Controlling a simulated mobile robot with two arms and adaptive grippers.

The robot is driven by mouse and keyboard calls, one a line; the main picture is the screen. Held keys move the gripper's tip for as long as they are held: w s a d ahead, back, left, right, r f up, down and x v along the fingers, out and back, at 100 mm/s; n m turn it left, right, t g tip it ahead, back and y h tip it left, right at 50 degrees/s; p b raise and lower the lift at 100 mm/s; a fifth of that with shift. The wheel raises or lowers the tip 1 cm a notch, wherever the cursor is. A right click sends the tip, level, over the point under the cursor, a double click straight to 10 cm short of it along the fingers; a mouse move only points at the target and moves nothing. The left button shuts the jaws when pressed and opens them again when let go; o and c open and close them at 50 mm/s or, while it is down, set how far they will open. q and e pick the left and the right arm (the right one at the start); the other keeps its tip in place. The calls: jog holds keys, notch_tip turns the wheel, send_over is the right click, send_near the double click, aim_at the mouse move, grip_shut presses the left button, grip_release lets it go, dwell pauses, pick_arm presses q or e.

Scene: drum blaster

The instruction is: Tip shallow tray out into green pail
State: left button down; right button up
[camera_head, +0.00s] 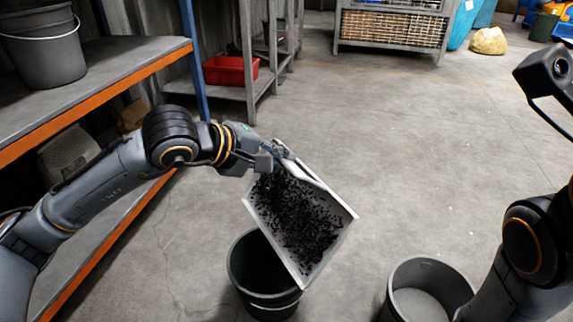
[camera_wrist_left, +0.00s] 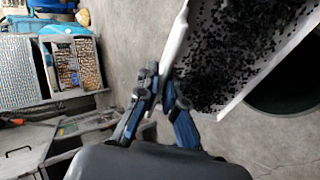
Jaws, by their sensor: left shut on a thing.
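My left gripper (camera_head: 268,158) is shut on the edge of the shallow tray (camera_head: 337,236). In the left wrist view, its fingers (camera_wrist_left: 160,88) clamp the tray's pale rim (camera_wrist_left: 178,35). The tray is tilted and holds many small black pieces (camera_head: 295,215) spread over its floor. The tray's lower corner is over the green pail (camera_head: 262,268), which stands on the floor and is partly hidden by the tray. The pail's dark inside also shows at the right of the left wrist view (camera_wrist_left: 290,85). My right arm enters at the right; its gripper is not clearly seen.
A grey bucket (camera_head: 420,280) stands on the floor to the right. A shelf with an orange edge (camera_head: 110,95) runs along the left, with a dark bucket (camera_head: 45,50) on it. A red bin (camera_head: 228,70) sits on a rack behind. The middle floor is mostly clear.

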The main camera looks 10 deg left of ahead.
pick_arm(q)
jog(key=shift+s+a+f+t+h+b, duration=0.1)
jog(key=shift+s+a+t+h+b, duration=0.7)
jog(key=shift+b, duration=1.1)
jog(key=shift+s+a+f+t+h+b, duration=0.1)
jog(key=shift+s+a+t+h+b, duration=0.2)
jog(key=shift+s+a+b, duration=1.25)
jog(key=shift+w+d+b, duration=0.35)
jog(key=shift+w, duration=0.05)
jog(key=shift+t+h, duration=0.8)
jog(key=shift+t, duration=0.1)
